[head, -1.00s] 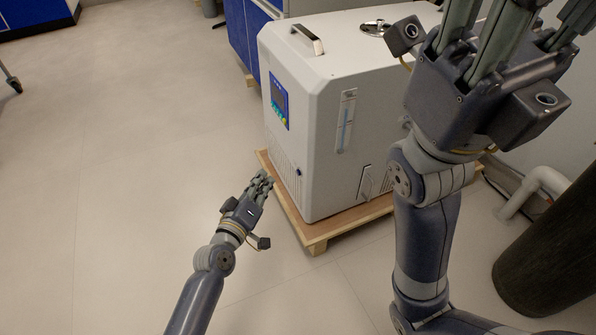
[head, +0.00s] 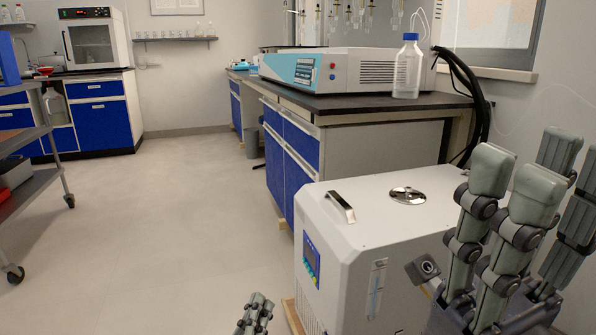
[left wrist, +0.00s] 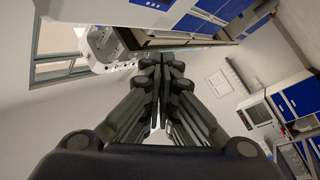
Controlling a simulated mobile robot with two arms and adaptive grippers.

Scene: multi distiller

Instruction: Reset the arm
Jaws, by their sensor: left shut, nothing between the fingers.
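My left gripper (head: 257,312) shows small at the bottom edge of the head view, left of the white chiller (head: 385,215). Its dark grey fingers are together and hold nothing; its arm is below the picture. In the left wrist view the fingers (left wrist: 158,95) meet with nothing between them. My right gripper (head: 525,215) is large at the right of the head view. Its grey fingers point up, with a gap between the front and rear ones, and it is empty. It covers part of the chiller's right side.
A dark-topped bench (head: 375,108) with a white and teal instrument (head: 335,68) and a blue-capped bottle (head: 407,68) stands behind the chiller. A metal cart (head: 42,180) is at the left. A white oven (head: 97,40) is at the back left. The floor (head: 165,215) between is clear.

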